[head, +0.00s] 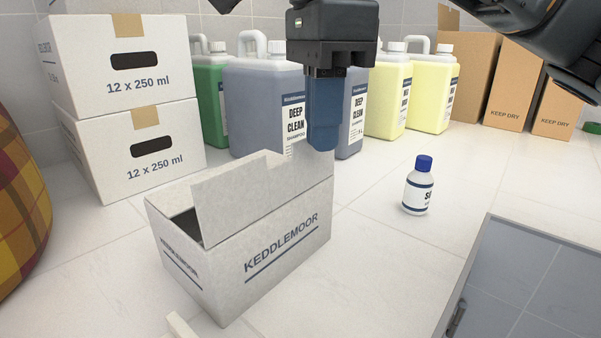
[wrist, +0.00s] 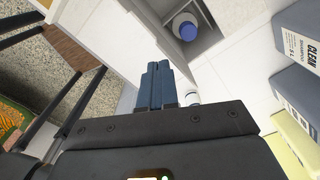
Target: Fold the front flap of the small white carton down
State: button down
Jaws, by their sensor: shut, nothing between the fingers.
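The small white carton (head: 285,243), marked KEDDLEMOOR, stands on the pale tiled surface. Its front flap (head: 240,195) stands up from the near long edge, tilted, and hides most of the inside. A dark gap shows at the left end. In the wrist view a blue-capped bottle (wrist: 186,27) stands inside an open grey-walled box, apparently this carton. My gripper (head: 322,148) points down with its blue fingers together and empty, at the top of the carton's right end. Whether it touches the flap I cannot tell. The fingers also show in the wrist view (wrist: 155,70).
A blue-capped bottle (head: 418,187) stands right of the carton. Behind are shampoo jugs (head: 262,95), yellow jugs (head: 388,100) and brown boxes (head: 510,90). Two stacked white cartons (head: 120,150) stand at left. A grey-panelled unit (head: 530,285) is at front right.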

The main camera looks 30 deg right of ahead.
notch_tip(320, 180, up, 6)
jog(key=p, duration=0.2)
jog(key=shift+f+p, duration=0.1)
jog(key=shift+p, duration=0.2)
dwell(0.4)
